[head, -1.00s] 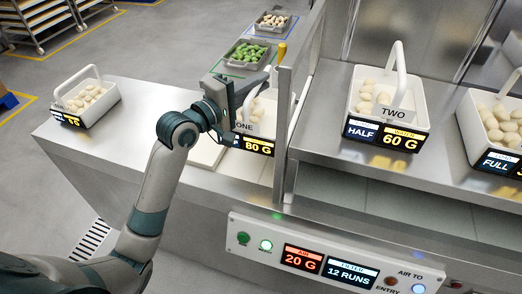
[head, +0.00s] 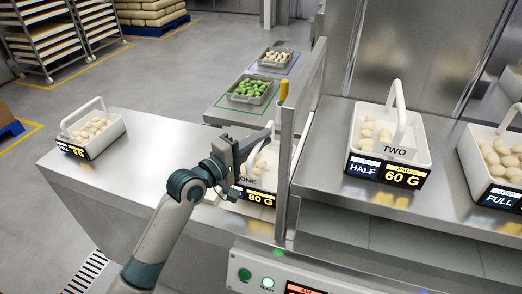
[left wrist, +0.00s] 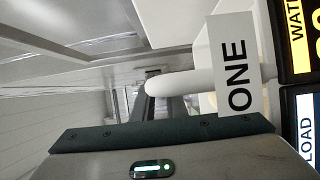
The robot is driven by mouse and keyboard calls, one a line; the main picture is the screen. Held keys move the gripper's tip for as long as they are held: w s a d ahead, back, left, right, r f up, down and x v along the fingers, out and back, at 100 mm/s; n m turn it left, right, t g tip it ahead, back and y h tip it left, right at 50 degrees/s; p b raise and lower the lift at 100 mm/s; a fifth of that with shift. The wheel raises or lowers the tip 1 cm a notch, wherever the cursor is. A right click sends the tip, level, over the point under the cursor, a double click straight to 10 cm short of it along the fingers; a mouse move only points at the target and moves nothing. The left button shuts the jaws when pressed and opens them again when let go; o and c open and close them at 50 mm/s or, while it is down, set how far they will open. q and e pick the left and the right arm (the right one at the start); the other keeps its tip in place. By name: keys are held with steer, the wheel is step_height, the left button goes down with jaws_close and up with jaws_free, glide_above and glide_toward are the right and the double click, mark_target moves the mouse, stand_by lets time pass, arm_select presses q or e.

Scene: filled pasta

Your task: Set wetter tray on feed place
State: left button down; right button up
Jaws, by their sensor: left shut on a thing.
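The tray marked ONE (head: 268,160) is white, holds pale filled pasta and carries a WATER-side display reading 80 G. My left gripper (head: 262,137) is shut on its upright handle; the handle (left wrist: 185,82) and ONE plate also show in the left wrist view. The tray is left of the metal gate post, over the steel bench; whether it touches the surface is hidden. A tray marked TWO (head: 416,148), reading HALF and 60 G, stands on the raised steel shelf right of the post. My right gripper is not in view.
The metal post (head: 284,150) stands close right of tray ONE. Another pasta tray (head: 116,130) sits at the bench's left end, and a FULL one (head: 466,152) at the right edge. Behind are a green-filled tray (head: 233,97) and a pasta tray (head: 260,64). The left bench has bare room.

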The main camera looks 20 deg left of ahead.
arm_select(q)
steer(key=shift+f, duration=1.85)
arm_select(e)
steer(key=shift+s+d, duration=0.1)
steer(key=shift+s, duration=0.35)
arm_select(q)
steer(key=shift+f, duration=0.1)
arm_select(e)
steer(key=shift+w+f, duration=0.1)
arm_select(q)
steer(key=c, duration=1.9)
jaws_free()
steer(key=shift+c, duration=0.2)
steer(key=shift+o, duration=0.9)
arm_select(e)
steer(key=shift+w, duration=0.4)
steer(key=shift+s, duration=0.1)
